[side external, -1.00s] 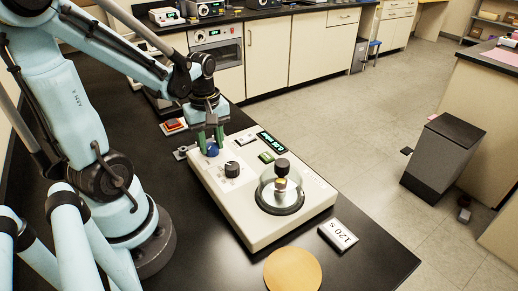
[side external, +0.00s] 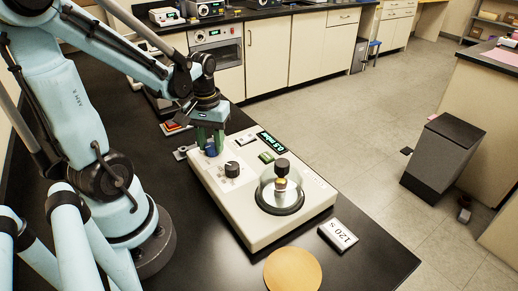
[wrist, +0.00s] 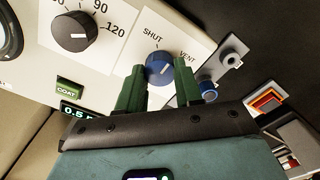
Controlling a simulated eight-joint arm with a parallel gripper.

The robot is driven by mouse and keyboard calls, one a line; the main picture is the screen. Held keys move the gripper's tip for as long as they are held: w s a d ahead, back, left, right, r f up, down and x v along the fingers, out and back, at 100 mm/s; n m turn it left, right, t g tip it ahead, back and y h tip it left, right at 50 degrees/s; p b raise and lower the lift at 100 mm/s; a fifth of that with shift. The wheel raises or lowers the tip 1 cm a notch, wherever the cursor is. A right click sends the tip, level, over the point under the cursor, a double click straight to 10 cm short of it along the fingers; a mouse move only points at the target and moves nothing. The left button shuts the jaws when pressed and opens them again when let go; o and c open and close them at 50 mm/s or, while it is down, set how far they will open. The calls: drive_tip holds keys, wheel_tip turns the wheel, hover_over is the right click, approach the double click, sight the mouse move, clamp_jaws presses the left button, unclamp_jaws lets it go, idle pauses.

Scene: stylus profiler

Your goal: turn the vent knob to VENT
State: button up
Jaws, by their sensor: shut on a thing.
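The blue vent knob (wrist: 158,70) is on the cream instrument (side external: 245,218), in the corner nearest my arm. In the wrist view its white pointer mark tilts up and right, between the printed words SHUT and VENT. My gripper (wrist: 161,76) is shut on the knob, with one green finger on each side. In the side view the knob (side external: 211,151) is partly hidden by the fingers of my gripper (side external: 211,146).
A black dial (side external: 232,170) sits close to the knob. A green COAT button (side external: 266,157), a lit display (side external: 272,143) and a clear dome (side external: 280,192) are also on the instrument. A 120 s block (side external: 338,235) and orange disc (side external: 293,271) lie in front.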

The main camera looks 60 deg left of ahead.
sight(212, 146)
drive_tip(key=m, duration=0.3)
drive_tip(key=shift+m, duration=2.2)
drive_tip(key=o, duration=1)
drive_tip(key=shift+o, duration=0.2)
wheel_tip(212, 146, up, 12)
drive_tip(key=shift+d, duration=0.1)
